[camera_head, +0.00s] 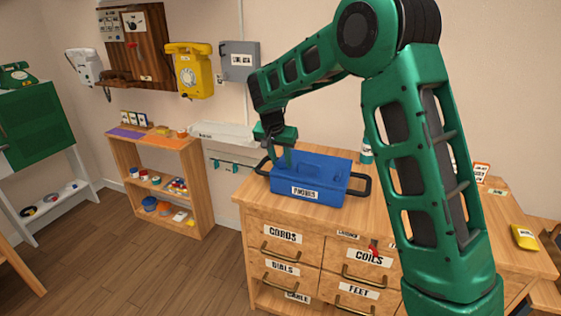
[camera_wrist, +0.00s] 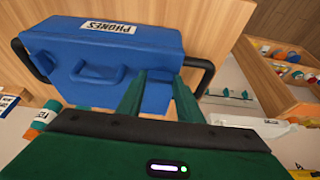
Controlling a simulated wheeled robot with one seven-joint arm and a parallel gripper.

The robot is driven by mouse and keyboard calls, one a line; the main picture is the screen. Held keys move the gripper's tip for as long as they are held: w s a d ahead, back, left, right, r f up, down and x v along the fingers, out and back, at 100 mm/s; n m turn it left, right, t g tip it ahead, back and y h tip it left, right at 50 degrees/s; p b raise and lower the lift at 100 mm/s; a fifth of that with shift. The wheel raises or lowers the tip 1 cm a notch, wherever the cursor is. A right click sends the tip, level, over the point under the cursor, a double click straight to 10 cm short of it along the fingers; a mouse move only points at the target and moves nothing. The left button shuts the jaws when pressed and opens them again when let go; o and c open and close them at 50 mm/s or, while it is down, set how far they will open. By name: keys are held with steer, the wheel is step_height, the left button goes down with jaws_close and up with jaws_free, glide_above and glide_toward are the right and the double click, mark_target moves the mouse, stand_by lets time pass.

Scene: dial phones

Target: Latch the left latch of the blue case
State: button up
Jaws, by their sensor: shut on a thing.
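The blue case (camera_head: 322,172) lies shut-looking on the wooden drawer cabinet, with a PHONES label on its front and a black handle at each end. In the wrist view the case (camera_wrist: 60,45) appears upside down, with a blue carry handle on its lid. My gripper (camera_head: 284,160) reaches down at the case's left end. In the wrist view its two green fingers (camera_wrist: 160,76) stand a little apart against the case near one black end handle. They are shut on a blue part there, seemingly the left latch, which the fingers mostly hide.
A teal-labelled bottle (camera_head: 366,150) stands behind the case, and a yellow item (camera_head: 523,237) lies far right. A low shelf (camera_head: 160,172) stands to the left. My arm covers the right side.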

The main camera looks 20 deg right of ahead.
steer(key=o, duration=1.1)
steer(key=v, duration=1)
steer(key=shift+s+r, duration=0.1)
steer(key=shift+r, duration=0.25)
steer(key=s+d+r+g, duration=0.1)
steer(key=s+d+g, duration=0.1)
steer(key=s+d, duration=1.65)
steer(key=s+f+y, duration=0.1)
steer(key=s+f, duration=0.1)
steer(key=s, duration=0.7)
steer(key=s+d+f+g+y, duration=0.1)
steer(key=s+f, duration=0.1)
steer(key=s, duration=0.7)
steer(key=s+d+f+n+y, duration=0.1)
steer(key=s+f, duration=0.1)
steer(key=s, duration=0.8)
steer(key=shift+d+f+g, duration=0.15)
steer(key=shift+f+g, duration=0.15)
steer(key=shift+f, duration=0.05)
